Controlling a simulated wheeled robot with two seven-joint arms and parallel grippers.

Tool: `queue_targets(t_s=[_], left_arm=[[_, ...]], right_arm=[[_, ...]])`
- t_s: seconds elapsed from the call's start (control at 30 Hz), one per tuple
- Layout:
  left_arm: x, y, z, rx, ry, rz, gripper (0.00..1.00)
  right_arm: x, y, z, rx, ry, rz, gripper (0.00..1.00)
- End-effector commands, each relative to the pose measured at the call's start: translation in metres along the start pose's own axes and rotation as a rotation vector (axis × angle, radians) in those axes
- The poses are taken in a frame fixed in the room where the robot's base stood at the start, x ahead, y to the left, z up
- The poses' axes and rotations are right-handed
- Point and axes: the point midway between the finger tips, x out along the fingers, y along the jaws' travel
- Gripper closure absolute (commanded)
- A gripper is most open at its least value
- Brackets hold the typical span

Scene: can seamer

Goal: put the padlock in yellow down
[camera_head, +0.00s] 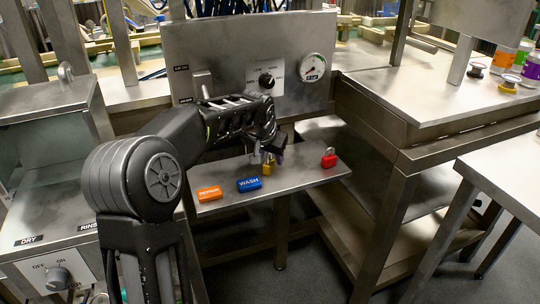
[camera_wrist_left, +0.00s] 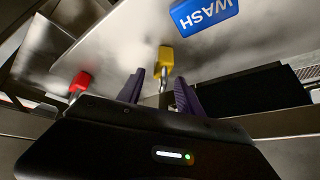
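The yellow padlock (camera_head: 267,166) is at the small steel shelf (camera_head: 300,177), between the blue WASH block and the red padlock. In the left wrist view its yellow body (camera_wrist_left: 166,58) is just beyond my fingertips, with the metal shackle pointing back between them. My left gripper (camera_head: 268,154) is above it and partly hides it in the head view. In the wrist view the two dark fingers of my left gripper (camera_wrist_left: 161,82) stand apart, with visible gaps beside the shackle. Whether the padlock touches the shelf is hard to tell. My right gripper is not in view.
A red padlock (camera_head: 328,158) stands to the right on the shelf. A blue WASH block (camera_head: 249,184) and an orange block (camera_head: 209,193) lie to the left. A steel panel with a knob and gauge (camera_head: 313,67) rises behind. The shelf's right front is bare.

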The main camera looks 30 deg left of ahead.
Motion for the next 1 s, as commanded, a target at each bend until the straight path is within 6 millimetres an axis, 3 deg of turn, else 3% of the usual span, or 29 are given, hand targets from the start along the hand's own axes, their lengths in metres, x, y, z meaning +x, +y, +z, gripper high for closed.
queue_targets(t_s=[0.27, 0.43, 0.8, 1.0], left_arm=[[-0.002, 0.000, -0.001, 0.000, 0.000, 0.000, 0.57], [-0.013, 0.000, -0.003, 0.000, 0.003, 0.000, 0.57], [-0.086, 0.000, -0.004, 0.001, 0.005, 0.000, 0.57], [-0.115, 0.000, -0.002, 0.001, 0.002, 0.001, 0.57]], right_arm=[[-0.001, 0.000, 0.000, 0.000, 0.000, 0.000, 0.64], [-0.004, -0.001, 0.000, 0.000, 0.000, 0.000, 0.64], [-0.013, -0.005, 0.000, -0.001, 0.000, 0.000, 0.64], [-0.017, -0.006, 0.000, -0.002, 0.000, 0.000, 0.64]])
